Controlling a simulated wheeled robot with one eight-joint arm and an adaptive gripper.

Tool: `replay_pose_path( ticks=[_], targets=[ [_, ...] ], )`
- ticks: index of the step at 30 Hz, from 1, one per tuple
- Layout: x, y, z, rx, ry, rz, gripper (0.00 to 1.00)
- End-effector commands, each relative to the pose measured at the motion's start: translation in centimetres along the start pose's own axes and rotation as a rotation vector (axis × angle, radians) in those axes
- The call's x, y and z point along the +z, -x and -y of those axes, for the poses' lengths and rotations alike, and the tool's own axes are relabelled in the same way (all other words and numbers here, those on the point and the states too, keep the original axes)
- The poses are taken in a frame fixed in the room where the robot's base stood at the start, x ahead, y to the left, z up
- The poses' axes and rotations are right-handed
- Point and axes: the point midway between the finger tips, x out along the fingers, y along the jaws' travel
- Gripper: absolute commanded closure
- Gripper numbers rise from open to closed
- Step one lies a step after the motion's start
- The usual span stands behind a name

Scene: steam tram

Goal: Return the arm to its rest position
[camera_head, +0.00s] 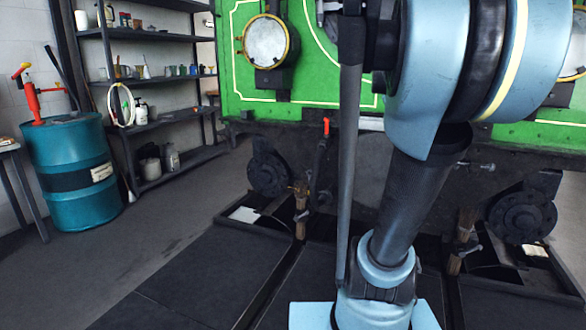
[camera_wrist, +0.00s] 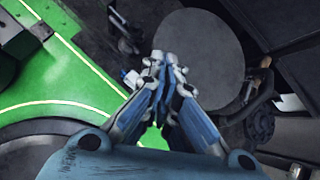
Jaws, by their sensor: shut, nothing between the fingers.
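My gripper (camera_wrist: 168,62) shows in the wrist view with its two fingers together at the tips and nothing between them. Behind the fingertips is a round grey disc (camera_wrist: 198,45) on the vehicle's front. In the head view my blue and black arm rises across the right half, in front of the green tram (camera_head: 310,55). My gripper does not show in the head view. The green panel also appears at the left of the wrist view (camera_wrist: 55,85).
A teal drum (camera_head: 75,170) with a red hand pump (camera_head: 32,100) stands at the left. Shelves (camera_head: 150,125) with bottles and tins line the wall. Round buffers (camera_head: 268,172) and dark floor pits lie below the tram. The floor at front left (camera_head: 60,280) is clear.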

Motion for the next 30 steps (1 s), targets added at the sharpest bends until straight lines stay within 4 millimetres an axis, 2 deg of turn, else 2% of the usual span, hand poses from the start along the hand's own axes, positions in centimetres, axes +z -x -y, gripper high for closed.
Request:
replay_pose_path(
  ticks=[1, 9, 15, 18, 21, 24, 30],
  targets=[
    [2.4, 0.2, 2.1, -0.037, -0.009, 0.025, 1.0],
    [15.0, 1.2, 12.9, -0.25, -0.044, 0.185, 1.0],
    [24.6, 2.4, 20.2, -0.41, -0.04, 0.307, 1.0],
    [28.5, 3.0, 23.0, -0.478, -0.031, 0.36, 1.0],
    [31.4, 3.4, 25.0, -0.529, -0.022, 0.398, 1.0],
    [33.1, 3.7, 26.1, -0.559, -0.017, 0.422, 1.0],
    [33.8, 3.9, 26.5, -0.571, -0.013, 0.433, 1.0]
  ],
)
